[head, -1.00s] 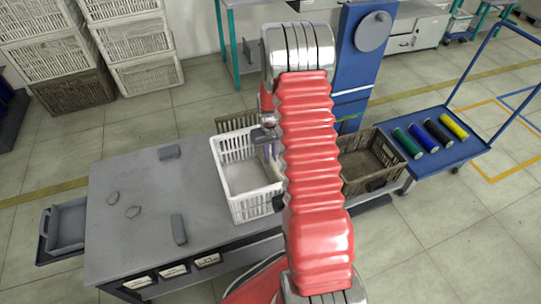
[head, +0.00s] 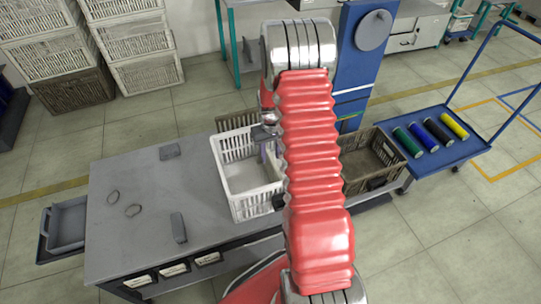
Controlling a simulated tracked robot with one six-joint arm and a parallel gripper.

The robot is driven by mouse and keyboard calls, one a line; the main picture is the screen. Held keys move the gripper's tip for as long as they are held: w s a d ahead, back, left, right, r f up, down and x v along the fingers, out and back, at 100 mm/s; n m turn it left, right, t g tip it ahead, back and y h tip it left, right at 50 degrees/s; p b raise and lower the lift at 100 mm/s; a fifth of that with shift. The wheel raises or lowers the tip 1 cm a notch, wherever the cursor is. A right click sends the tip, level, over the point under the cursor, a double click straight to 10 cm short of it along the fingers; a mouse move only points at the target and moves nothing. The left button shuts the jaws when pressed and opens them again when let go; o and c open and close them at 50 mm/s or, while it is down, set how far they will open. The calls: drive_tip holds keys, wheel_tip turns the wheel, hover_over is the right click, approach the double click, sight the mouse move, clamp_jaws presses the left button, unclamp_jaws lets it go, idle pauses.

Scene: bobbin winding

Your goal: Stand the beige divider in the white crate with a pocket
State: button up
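The white crate (head: 254,206) stands on the right part of the grey table, with slotted walls and an open top. Its left part looks empty, and its right side is hidden behind my red arm. My gripper (head: 268,148) is at the crate's far right, mostly hidden by the arm. Only a grey piece and a pale, lilac-grey edge show there. I cannot tell whether its fingers are open or shut. I cannot make out the beige divider or its pocket.
A brown crate (head: 372,183) stands right of my arm, and another brown crate (head: 226,122) shows behind the white one. A blue cart (head: 468,150) carries coloured rolls.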

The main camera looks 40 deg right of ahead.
wheel_tip(320, 180, up, 13)
idle(0.5)
idle(0.5)
drive_tip(key=s+a+r+n+t, duration=0.2)
drive_tip(key=s+a+r+t, duration=0.3)
drive_tip(key=s+a+r, duration=1.7)
drive_tip(key=a, duration=0.3)
drive_tip(key=shift+s+r+n+t, duration=0.15)
drive_tip(key=shift+r+n+t, duration=0.15)
drive_tip(key=shift+n, duration=0.1)
drive_tip(key=shift+a, duration=0.1)
drive_tip(key=shift+c, duration=0.5)
drive_tip(key=shift+s, duration=0.1)
